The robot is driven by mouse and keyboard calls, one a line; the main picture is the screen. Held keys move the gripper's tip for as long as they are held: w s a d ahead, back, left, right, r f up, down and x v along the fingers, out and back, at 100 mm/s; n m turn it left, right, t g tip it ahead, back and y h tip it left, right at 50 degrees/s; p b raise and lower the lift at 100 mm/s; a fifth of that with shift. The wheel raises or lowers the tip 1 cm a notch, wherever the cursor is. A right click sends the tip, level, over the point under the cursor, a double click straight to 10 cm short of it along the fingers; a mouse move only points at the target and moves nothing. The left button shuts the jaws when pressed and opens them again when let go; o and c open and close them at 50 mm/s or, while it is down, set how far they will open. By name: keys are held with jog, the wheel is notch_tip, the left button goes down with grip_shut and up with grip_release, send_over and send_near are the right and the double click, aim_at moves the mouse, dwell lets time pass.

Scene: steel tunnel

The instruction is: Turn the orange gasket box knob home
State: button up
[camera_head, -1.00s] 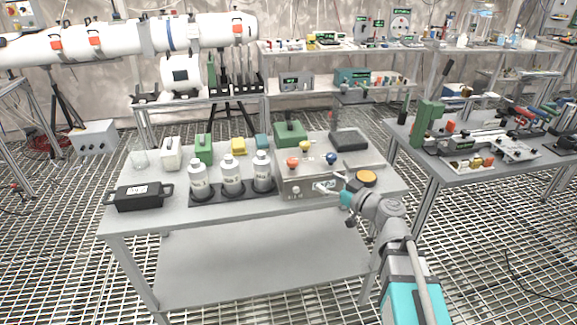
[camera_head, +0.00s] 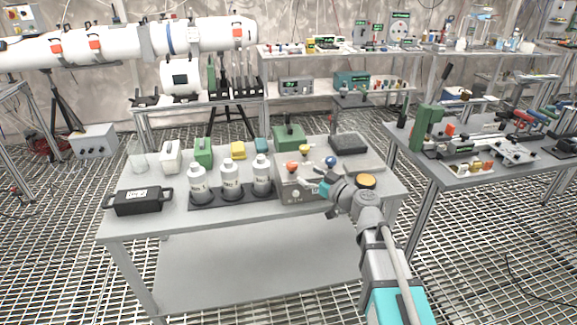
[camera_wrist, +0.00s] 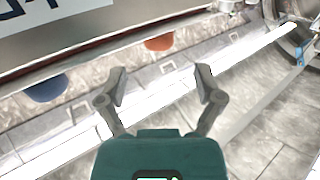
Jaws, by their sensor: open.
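The orange knob (camera_head: 292,167) stands on top of the grey metal box (camera_head: 296,191) on the near table in the head view. A yellow knob (camera_head: 305,148) and a blue knob (camera_head: 331,160) stand beside it. My gripper (camera_head: 309,183) is at the box's front right, close to the orange knob but apart from it as far as I can tell. In the wrist view my gripper (camera_wrist: 160,82) is open, with nothing between its fingers. An orange rounded shape (camera_wrist: 158,43) lies beyond the fingers there; I cannot tell whether it is the knob.
Several white bottles (camera_head: 231,182) stand in a dark rack left of the box. A green block (camera_head: 288,137) and a black block (camera_head: 349,143) sit behind. A yellow disc (camera_head: 365,181) is right of my wrist. A black case (camera_head: 138,200) lies at the table's left.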

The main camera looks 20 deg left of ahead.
aim_at(296, 168)
jog(key=shift+x, duration=3.45)
